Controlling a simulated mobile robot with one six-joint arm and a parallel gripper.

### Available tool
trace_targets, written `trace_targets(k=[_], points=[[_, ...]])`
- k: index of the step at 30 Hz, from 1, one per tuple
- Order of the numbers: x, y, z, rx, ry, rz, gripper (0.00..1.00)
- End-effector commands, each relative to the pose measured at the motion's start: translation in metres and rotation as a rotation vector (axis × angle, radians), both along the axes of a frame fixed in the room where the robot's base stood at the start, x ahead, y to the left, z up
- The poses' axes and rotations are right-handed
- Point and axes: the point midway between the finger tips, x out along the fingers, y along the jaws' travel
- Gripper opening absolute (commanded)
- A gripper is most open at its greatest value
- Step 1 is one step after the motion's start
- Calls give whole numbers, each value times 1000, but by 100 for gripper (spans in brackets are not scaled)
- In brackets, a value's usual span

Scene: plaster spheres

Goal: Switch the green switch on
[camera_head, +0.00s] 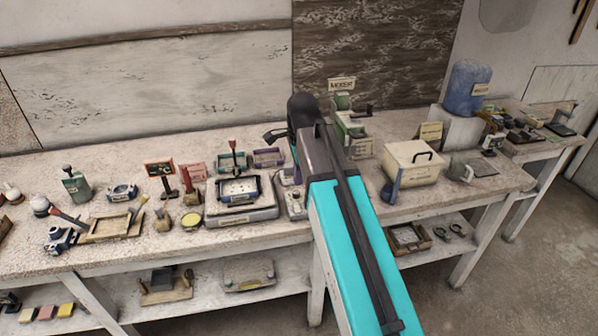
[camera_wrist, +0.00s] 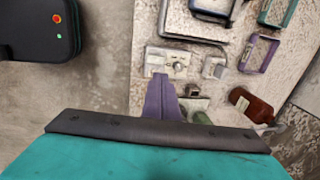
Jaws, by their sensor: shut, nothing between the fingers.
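My gripper (camera_wrist: 161,77) shows in the wrist view as a narrow purple tip, shut and empty. It points at the near edge of a small grey box with a round knob (camera_wrist: 178,66), and I cannot tell whether it touches. In the head view this grey box (camera_head: 293,204) stands just left of my arm, right of a scale-like device (camera_head: 240,198). My arm hides part of the box's surroundings and most of the gripper there. I cannot make out a switch that is clearly green on the box.
The long bench is crowded. A cream box (camera_head: 411,165) stands right of my arm and a green machine (camera_head: 345,125) behind it. A brown bottle (camera_wrist: 250,104) lies to the right in the wrist view.

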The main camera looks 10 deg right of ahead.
Motion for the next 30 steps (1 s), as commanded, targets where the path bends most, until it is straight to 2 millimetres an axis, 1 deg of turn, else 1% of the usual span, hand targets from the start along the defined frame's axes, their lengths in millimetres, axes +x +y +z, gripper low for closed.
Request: trace_targets(k=[21, 30], points=[[13, -1, -68, 0, 3, -2, 0], [18, -2, -93, 0, 2, -2, 0]])
